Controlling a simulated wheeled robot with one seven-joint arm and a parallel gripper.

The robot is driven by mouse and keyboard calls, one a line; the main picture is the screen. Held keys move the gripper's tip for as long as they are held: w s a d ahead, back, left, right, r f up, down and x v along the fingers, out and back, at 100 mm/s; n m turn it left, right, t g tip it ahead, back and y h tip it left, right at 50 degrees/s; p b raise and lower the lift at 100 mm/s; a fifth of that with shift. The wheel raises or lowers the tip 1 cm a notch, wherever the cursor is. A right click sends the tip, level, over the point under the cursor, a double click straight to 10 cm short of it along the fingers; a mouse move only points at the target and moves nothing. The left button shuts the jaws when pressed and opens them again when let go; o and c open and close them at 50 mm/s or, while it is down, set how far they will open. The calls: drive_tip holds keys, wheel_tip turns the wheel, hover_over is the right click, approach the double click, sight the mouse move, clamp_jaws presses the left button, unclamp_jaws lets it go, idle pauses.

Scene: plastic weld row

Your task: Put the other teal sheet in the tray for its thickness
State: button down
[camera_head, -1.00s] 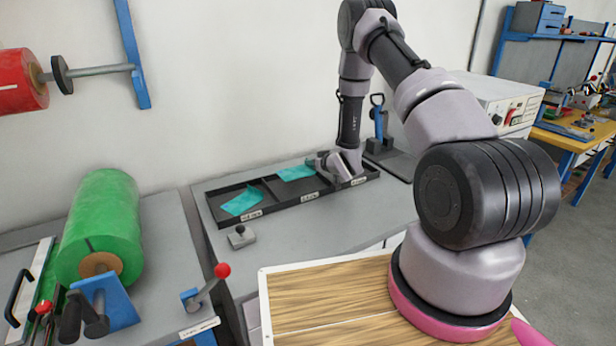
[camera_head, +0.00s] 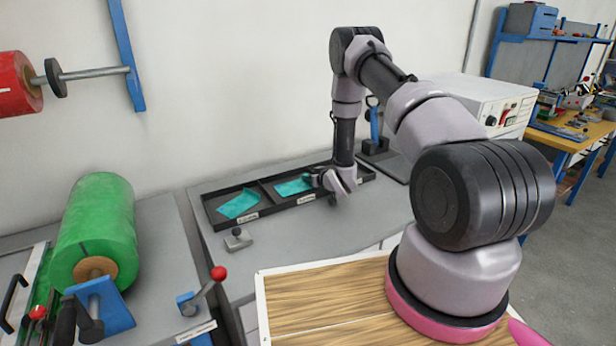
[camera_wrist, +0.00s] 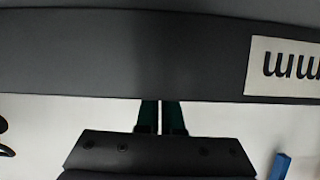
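One teal sheet (camera_head: 240,203) lies in the left compartment of the black tray row (camera_head: 233,221). Another teal sheet (camera_head: 290,187) lies in the middle compartment, partly covered by my wrist. My gripper (camera_wrist: 160,112) is at the right end of that compartment, by the front wall. In the wrist view its two dark green fingers stand almost together, with a thin bright gap and no sheet visible between them. A black wall (camera_wrist: 110,55) with a white label (camera_wrist: 285,66) ending in "mm" crosses that view. In the head view my fingertips are hidden.
A small grey block (camera_head: 238,239) stands on the bench in front of the left compartment. A red-knobbed lever (camera_head: 218,273) and a green roll (camera_head: 95,235) are at the left. A white machine (camera_head: 500,103) stands behind at the right.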

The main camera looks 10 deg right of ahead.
drive_tip(key=shift+f, duration=0.1)
drive_tip(key=c, duration=1.1)
unclamp_jaws()
drive_tip(key=shift+o, duration=0.2)
